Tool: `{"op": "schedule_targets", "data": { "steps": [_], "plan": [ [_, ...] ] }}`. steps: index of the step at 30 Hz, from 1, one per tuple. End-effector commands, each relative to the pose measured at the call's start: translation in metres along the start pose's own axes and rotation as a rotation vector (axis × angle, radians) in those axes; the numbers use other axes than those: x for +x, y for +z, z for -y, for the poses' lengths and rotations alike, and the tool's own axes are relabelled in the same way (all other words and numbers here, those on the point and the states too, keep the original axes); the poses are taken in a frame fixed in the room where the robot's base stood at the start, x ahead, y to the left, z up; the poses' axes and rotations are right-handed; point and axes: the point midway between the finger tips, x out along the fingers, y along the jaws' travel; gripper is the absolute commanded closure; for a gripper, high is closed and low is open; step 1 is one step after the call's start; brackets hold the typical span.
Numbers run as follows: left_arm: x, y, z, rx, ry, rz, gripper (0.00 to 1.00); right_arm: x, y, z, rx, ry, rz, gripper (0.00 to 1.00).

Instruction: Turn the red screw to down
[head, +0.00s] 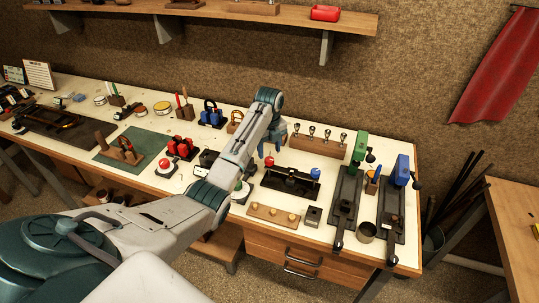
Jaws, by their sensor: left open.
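A black fixture (290,182) stands on the bench in the head view. It has a red knob (269,161) at its left end and a blue knob (315,173) at its right end. The red knob is the likeliest red screw, but its threads and turn direction are too small to tell. My left gripper (268,149) points down just above the red knob, open. I cannot tell whether it touches the knob. My left forearm hides the bench just left of the fixture. My right gripper is not in view.
A wooden block with several metal pieces (318,143) stands behind the fixture, and a wooden strip with round pegs (273,215) lies in front. Green (358,149) and blue (401,171) tools stand to the right. A shelf (230,16) overhangs the back.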

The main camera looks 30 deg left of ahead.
Motion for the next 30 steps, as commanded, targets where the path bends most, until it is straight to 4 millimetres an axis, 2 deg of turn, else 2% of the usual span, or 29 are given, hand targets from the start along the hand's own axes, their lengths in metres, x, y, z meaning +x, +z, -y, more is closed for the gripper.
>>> {"op": "schedule_targets", "data": {
  "steps": [1,9,18,20,25,30],
  "plan": [
    [0.007,-0.001,-0.001,0.0,0.004,-0.003,0.48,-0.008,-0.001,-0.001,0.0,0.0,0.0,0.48],
    [0.036,-0.001,0.0,0.001,0.0,-0.001,0.48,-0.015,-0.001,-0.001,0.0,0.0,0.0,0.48],
    [0.04,-0.001,0.0,0.0,0.0,0.0,0.48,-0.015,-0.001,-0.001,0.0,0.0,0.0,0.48],
    [0.04,-0.001,0.0,0.0,0.0,0.0,0.58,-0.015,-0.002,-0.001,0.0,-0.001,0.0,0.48],
    [0.04,-0.001,0.0,0.0,0.0,0.0,0.91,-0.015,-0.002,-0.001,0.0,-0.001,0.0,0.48],
    [0.039,-0.001,0.0,-0.004,0.0,0.0,0.93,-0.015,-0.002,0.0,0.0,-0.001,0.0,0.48]
  ]
}}
